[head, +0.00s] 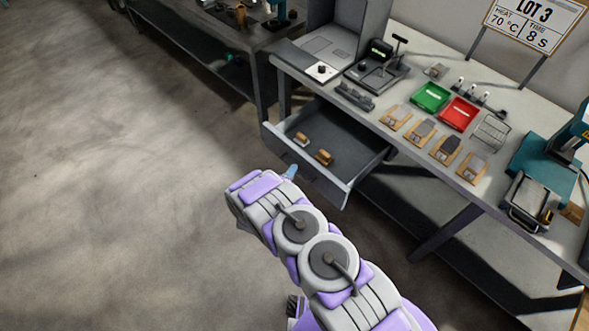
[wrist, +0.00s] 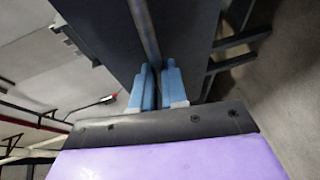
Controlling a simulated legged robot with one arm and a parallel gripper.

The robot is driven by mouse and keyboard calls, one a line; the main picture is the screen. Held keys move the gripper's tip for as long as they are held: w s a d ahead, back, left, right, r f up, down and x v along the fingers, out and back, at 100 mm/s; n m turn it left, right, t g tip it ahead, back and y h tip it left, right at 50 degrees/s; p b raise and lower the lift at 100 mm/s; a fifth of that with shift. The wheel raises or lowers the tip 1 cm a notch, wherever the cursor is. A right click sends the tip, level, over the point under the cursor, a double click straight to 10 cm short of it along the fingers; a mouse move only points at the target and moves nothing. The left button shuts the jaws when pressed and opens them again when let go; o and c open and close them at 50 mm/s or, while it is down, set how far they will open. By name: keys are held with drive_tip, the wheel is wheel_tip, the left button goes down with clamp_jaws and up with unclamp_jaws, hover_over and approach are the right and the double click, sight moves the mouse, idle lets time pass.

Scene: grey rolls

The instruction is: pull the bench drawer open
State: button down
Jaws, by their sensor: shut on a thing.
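The bench drawer (head: 350,160) is pulled out from under the bench top, and its inside shows. Two small brown-and-tan items (head: 323,157) lie in it. My gripper (head: 291,172) is at the drawer's front face, and my arm hides part of that area in the head view. In the wrist view the two blue fingers (wrist: 158,85) are close together on a grey bar, which I take to be the drawer handle (wrist: 147,35). The dark drawer front (wrist: 188,40) fills the space behind it.
The bench top (head: 405,150) holds a green tray (head: 430,96), a red tray (head: 458,113), several wooden-based pieces and a teal press (head: 545,155). A second dark bench (head: 205,35) stands at the upper left. The floor (head: 120,180) on the left is clear.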

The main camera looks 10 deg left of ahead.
drive_tip(key=shift+s+a+f, duration=0.15)
drive_tip(key=shift+s, duration=0.25)
drive_tip(key=shift+s+a+f, duration=0.1)
drive_tip(key=shift+s+f, duration=0.05)
drive_tip(key=shift+s, duration=0.2)
drive_tip(key=c, duration=1.2)
unclamp_jaws()
drive_tip(key=shift+w, duration=0.15)
drive_tip(key=shift+c, duration=0.2)
drive_tip(key=shift+o, duration=0.4)
drive_tip(key=shift+r, duration=0.15)
drive_tip(key=shift+a, duration=0.15)
drive_tip(key=p+v, duration=0.3)
drive_tip(key=v, duration=1.4)
drive_tip(key=shift+a, duration=0.1)
